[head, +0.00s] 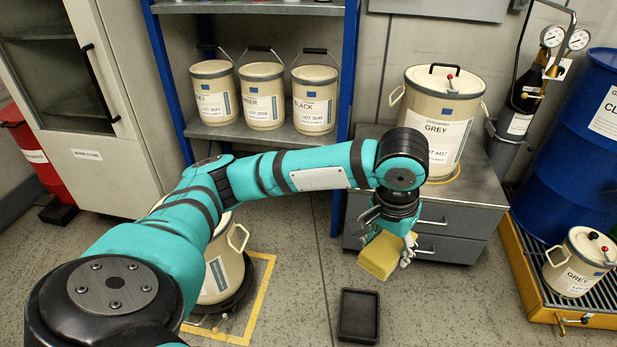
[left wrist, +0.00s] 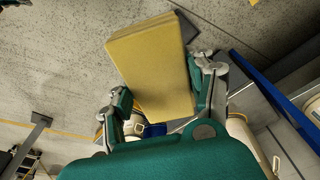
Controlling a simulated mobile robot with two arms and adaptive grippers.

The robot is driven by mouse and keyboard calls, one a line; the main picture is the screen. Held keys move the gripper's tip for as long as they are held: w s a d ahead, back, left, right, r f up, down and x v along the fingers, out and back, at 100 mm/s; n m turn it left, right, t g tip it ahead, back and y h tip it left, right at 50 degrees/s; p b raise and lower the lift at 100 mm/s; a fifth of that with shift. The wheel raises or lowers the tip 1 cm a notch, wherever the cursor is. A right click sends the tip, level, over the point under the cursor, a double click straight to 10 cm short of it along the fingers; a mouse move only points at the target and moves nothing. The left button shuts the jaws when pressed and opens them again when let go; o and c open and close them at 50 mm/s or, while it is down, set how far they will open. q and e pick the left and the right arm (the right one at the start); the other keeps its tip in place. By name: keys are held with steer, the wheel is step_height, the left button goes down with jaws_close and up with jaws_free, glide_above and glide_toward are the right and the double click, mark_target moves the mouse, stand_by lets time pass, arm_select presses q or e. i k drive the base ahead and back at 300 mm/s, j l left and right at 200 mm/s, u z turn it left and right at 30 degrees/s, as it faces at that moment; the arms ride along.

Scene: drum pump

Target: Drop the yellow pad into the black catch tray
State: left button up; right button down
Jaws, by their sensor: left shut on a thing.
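A yellow pad (head: 381,255) is held in my left gripper (head: 388,247), which is shut on it. In the left wrist view the yellow pad (left wrist: 153,65) sits between the two fingers of my left gripper (left wrist: 163,100). The black catch tray (head: 358,316) lies on the floor at the bottom centre of the head view. The pad is above the floor, higher in the picture than the tray and slightly to its right. The tray looks empty. A dark edge behind the pad in the left wrist view may be the tray. My right gripper is not in view.
A yellow spill pallet (head: 560,317) is at the right. A beige drum (head: 222,275) stands left, by yellow floor tape (head: 262,290). Floor around the tray is clear.

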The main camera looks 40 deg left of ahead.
mark_target(353, 314)
steer(key=u, duration=0.8)
